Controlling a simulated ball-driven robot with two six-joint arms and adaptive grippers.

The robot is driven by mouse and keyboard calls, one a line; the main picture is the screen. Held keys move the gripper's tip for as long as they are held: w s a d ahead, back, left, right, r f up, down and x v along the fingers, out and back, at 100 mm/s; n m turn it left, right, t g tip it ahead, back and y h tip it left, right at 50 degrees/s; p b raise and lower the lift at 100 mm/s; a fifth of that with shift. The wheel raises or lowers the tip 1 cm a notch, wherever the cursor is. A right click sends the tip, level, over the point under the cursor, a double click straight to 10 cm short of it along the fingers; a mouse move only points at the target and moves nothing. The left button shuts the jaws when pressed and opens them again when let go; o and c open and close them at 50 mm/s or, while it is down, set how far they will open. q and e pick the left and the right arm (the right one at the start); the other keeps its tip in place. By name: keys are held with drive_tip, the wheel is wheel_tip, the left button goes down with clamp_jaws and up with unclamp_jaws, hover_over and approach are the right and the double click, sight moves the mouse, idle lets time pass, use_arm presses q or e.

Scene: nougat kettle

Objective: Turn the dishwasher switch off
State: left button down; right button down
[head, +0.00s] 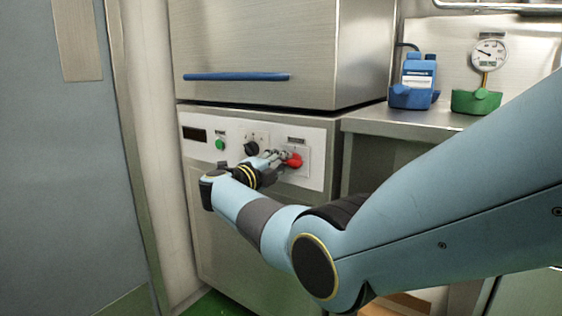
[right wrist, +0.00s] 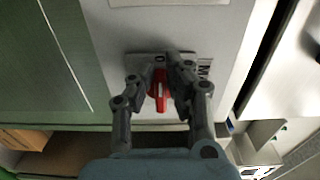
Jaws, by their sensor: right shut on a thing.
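The dishwasher (head: 230,240) is a steel machine with a light control panel across its upper front. A red rotary switch (head: 296,160) sits at the right of that panel. My right gripper (head: 284,156) reaches in from the right and is at the red switch. In the right wrist view its two fingers (right wrist: 158,72) are on either side of the red switch (right wrist: 161,92), shut on it. Which way the switch points is hard to tell in the head view. My left gripper is in neither view.
The panel also has a black knob (head: 251,148), a green button (head: 220,144) and a dark display (head: 195,134). A blue handle bar (head: 237,77) crosses the hood above. A blue bottle (head: 418,72) and a gauge (head: 489,54) stand on the right counter.

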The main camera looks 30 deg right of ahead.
drive_tip(key=shift+a+f, duration=0.1)
drive_tip(key=c, duration=1.3)
unclamp_jaws()
drive_tip(key=shift+w, duration=0.1)
drive_tip(key=shift+c, duration=0.2)
drive_tip(key=v, duration=1.2)
